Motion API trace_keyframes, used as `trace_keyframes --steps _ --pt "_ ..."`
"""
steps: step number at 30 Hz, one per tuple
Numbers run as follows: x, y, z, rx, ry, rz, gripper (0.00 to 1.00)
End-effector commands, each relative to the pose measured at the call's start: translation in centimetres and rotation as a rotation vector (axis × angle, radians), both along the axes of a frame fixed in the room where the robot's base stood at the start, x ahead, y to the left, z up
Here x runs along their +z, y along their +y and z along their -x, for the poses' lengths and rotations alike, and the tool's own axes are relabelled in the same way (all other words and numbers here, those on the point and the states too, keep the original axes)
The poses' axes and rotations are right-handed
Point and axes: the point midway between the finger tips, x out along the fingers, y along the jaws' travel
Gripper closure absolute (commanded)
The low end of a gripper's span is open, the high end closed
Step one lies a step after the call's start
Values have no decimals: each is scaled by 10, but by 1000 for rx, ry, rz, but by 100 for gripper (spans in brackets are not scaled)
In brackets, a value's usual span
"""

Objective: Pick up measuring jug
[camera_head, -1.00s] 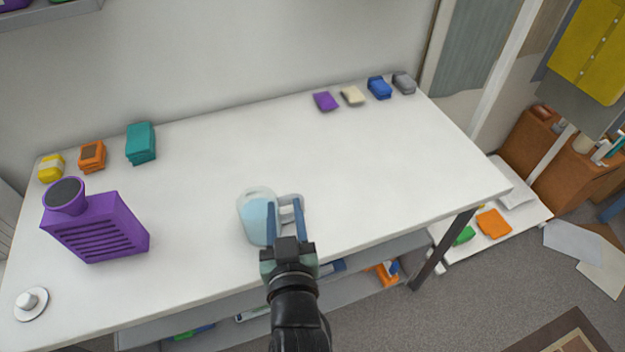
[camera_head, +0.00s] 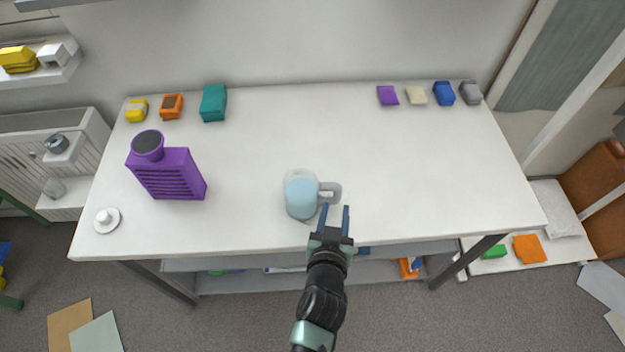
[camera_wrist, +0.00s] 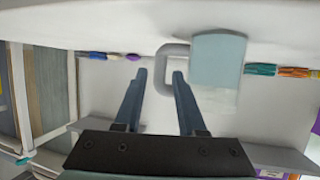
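The measuring jug (camera_head: 301,196) is light blue and translucent, with a pale grey handle on its right side. It stands upright on the white table (camera_head: 400,165) near the front edge. My gripper (camera_head: 333,212) is open and empty just in front of the handle, at the table's front edge. In the wrist view the jug (camera_wrist: 216,62) is right of centre, and its handle lies ahead of my gripper (camera_wrist: 158,75), roughly in line with the gap between the two blue fingers. I see no contact between fingers and handle.
A purple box-shaped object (camera_head: 170,176) and a small white round item (camera_head: 107,220) stand left of the jug. Small coloured stacks, such as the teal one (camera_head: 213,103), line the back edge. The table's middle and right are clear. A shelf (camera_head: 230,283) runs below.

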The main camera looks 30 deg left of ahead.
Motion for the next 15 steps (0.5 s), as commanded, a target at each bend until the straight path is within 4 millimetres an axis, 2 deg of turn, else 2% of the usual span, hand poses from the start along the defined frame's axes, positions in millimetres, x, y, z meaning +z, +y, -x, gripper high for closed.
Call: trace_keyframes --steps 8,15 --pt "-4 5 -14 0 -1 2 60" --pt "-12 16 -39 1 0 3 60"
